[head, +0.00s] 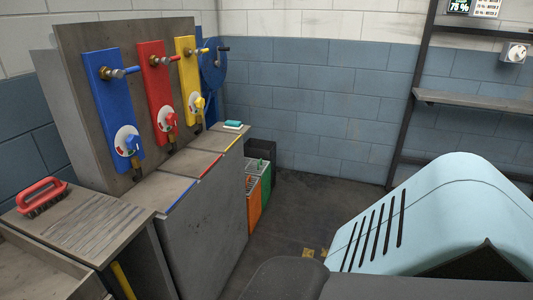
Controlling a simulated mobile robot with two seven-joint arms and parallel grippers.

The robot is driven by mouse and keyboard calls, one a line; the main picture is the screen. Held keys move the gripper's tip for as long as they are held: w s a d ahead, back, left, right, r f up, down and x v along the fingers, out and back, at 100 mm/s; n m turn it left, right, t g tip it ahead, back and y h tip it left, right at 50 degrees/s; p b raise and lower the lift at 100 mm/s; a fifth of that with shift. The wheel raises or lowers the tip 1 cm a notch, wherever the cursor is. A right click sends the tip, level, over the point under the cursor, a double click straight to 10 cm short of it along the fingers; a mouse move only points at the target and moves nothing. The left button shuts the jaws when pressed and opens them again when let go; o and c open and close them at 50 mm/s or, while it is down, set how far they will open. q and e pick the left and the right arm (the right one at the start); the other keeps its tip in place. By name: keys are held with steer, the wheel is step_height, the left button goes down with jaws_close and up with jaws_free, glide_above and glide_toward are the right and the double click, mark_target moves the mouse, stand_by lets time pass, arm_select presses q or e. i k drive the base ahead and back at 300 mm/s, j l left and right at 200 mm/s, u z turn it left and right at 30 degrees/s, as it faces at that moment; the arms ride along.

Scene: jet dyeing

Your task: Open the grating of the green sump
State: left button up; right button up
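The green sump (266,184) is a narrow upright box on the floor at the right end of the grey counter. It stands behind the orange sump (254,212) and in front of a black box. Its grating (257,167) looks level and closed on top, with a small green handle; it is small in view, so details are hard to make out. The counter partly hides its left side. Neither of my grippers is in view.
The grey counter (210,215) rises left of the sumps. Blue (111,90), red and yellow valve panels stand above it. A red-handled brush (42,195) lies at left. A large pale blue slotted housing (430,205) fills the lower right. Clear floor (310,205) lies between.

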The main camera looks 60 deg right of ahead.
mark_target(253, 167)
steer(key=l+z, duration=0.15)
steer(key=z, duration=0.25)
steer(key=i+l+z, duration=0.15)
steer(key=z, duration=0.25)
steer(key=i+l+z, duration=0.1)
steer(key=z, duration=0.3)
steer(key=i+l+z, duration=0.15)
steer(key=i+l, duration=0.15)
steer(key=i+l+z, duration=0.15)
steer(key=i, duration=0.3)
steer(key=i+l+z, duration=0.2)
steer(key=i+l, duration=0.1)
steer(key=i, duration=0.1)
